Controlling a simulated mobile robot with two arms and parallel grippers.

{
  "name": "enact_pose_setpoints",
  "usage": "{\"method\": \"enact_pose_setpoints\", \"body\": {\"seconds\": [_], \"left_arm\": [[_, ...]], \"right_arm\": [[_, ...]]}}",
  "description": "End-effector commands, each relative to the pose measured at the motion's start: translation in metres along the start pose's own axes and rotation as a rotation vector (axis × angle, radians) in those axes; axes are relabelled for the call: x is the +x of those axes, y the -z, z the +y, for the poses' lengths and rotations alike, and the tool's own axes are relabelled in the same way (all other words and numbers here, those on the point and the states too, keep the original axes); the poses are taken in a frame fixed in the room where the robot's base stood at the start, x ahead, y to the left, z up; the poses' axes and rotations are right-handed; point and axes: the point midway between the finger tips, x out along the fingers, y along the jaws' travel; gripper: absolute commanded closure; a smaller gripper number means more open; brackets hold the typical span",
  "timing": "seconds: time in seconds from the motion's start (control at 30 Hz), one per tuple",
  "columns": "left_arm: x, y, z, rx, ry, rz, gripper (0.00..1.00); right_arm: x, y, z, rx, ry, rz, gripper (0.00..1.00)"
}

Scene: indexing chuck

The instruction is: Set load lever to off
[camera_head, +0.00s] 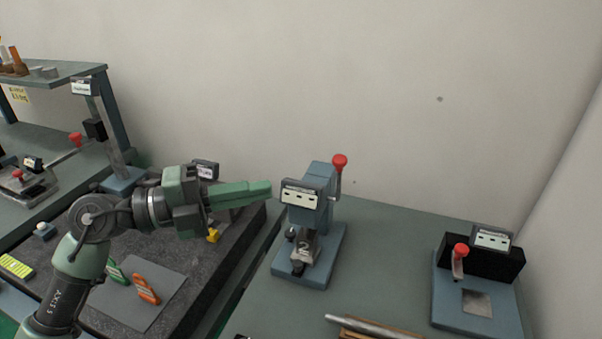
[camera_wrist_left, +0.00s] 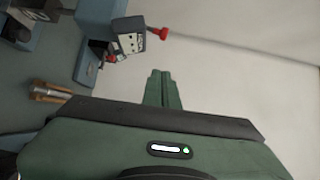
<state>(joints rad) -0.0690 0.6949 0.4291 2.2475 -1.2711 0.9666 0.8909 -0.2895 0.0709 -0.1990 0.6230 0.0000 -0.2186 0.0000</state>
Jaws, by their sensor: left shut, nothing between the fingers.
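My left gripper (camera_head: 268,188) is shut and empty, pointing right. Its tips also show in the left wrist view (camera_wrist_left: 162,88). Just right of the tips, apart from them in the head view as far as I can tell, stands a blue press (camera_head: 319,180) with a white label plate (camera_head: 300,195). A lever with a red knob (camera_head: 340,162) stands up on its right side. A second red-knobbed lever (camera_head: 461,252) is on the fixture at right. The label words are too small to read, so I cannot tell which is the load lever. My right gripper is not in view.
A fixture (camera_head: 447,305) with a dark block stands at right. A metal rod (camera_head: 370,327) lies at the front. At left are a dark slab (camera_head: 240,250) with orange and green tools and a shelf (camera_head: 50,75). The bench between press and right fixture is clear.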

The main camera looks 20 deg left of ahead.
Motion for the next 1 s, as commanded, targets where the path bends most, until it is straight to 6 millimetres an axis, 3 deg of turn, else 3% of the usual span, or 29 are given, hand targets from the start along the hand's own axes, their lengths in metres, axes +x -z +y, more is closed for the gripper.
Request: {"method": "enact_pose_setpoints", "body": {"seconds": [0.2, 0.5, 0.73, 1.0], "left_arm": [[0.04, 0.0, -0.008, 0.0, 0.005, 0.003, 1.0], [0.099, -0.007, -0.006, -0.002, 0.006, -0.001, 1.0], [0.117, -0.026, -0.003, -0.001, 0.003, -0.002, 1.0], [0.12, -0.029, -0.001, 0.0, 0.002, -0.001, 1.0]], "right_arm": [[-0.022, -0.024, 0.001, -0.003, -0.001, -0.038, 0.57], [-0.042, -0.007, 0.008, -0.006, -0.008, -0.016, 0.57], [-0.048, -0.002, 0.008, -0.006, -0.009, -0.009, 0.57], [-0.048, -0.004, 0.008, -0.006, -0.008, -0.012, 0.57]]}}
